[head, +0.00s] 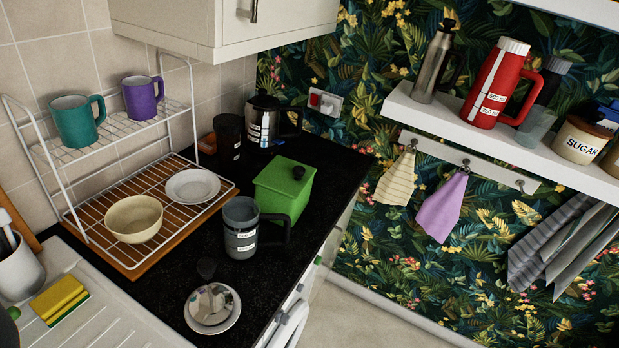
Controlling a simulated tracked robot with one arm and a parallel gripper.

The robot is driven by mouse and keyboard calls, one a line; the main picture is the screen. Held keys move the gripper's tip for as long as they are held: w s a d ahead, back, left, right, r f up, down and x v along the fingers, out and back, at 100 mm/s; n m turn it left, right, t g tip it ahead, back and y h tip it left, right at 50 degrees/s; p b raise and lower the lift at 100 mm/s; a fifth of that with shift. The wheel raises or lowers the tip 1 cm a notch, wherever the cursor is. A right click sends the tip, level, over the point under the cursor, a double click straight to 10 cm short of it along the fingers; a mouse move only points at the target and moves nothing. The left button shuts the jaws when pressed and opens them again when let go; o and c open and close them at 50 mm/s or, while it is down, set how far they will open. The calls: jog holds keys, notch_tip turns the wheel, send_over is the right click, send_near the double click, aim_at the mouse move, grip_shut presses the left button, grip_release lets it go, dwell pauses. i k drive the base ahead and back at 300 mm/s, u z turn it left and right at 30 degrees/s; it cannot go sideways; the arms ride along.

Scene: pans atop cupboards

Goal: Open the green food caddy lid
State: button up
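The green food caddy (284,194) stands on the black worktop near the middle of the view. The lid looks closed. My gripper does not show in the view.
A grey jug with a black handle (240,236) stands just in front of the caddy, partly overlapping it in view. A kettle (263,120) and dark canister (229,137) stand behind. A wire rack (100,212) with bowls and mugs is left. The worktop right of the caddy is clear.

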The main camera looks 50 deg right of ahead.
aim_at(286, 177)
jog(key=k, duration=1.1)
jog(key=z, duration=0.8)
jog(key=i, duration=2.2)
jog(key=u, duration=0.85)
